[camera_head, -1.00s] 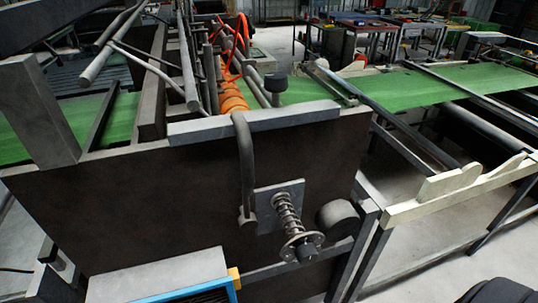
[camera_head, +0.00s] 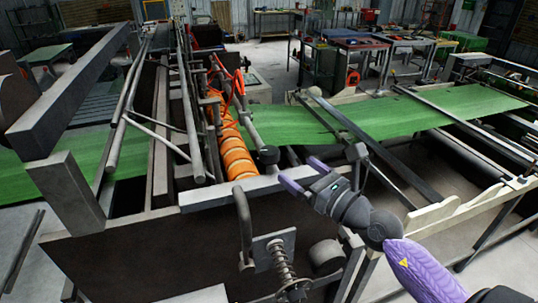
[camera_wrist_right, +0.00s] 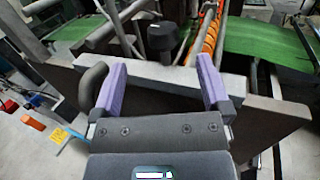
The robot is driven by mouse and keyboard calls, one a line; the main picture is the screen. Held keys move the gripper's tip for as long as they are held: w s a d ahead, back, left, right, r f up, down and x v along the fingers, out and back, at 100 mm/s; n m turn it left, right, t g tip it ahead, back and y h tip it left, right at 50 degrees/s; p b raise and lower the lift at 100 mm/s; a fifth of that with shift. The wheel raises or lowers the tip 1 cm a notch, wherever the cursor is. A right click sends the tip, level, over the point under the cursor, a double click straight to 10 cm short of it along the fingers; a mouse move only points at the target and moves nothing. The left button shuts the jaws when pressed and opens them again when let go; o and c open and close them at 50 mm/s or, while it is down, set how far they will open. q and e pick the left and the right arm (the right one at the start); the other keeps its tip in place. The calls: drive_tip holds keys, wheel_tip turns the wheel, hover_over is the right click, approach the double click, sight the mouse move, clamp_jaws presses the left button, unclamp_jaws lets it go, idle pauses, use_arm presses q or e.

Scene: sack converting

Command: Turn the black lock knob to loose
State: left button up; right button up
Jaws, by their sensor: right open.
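The black knob (camera_head: 268,155) stands on a short stem just behind the grey top edge of the machine's end plate, beside the orange roller. It also shows in the right wrist view (camera_wrist_right: 162,36), ahead of the fingertips and lined up between them. My right gripper (camera_head: 296,171) has purple fingers spread open and empty. It is to the right of the knob in the head view, apart from it. In the right wrist view the fingers (camera_wrist_right: 160,64) reach over the grey edge bar. My left gripper is not in view.
A curved grey handle (camera_head: 243,225) and a spring-loaded rod (camera_head: 280,262) stick out from the dark end plate (camera_head: 150,258). The orange roller (camera_head: 234,155) and several bars lie close behind the knob. Green sheet (camera_head: 430,112) runs off to the right.

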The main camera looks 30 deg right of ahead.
sight(269, 150)
drive_tip(key=shift+n+g, duration=0.3)
drive_tip(key=shift+n, duration=0.1)
drive_tip(key=w, duration=0.3)
drive_tip(key=w+a, duration=0.1)
drive_tip(key=w, duration=0.2)
drive_tip(key=w+p, duration=0.1)
drive_tip(key=w, duration=0.3)
drive_tip(key=shift+a+f, duration=0.15)
drive_tip(key=shift+f, duration=0.15)
drive_tip(key=shift+c, duration=0.3)
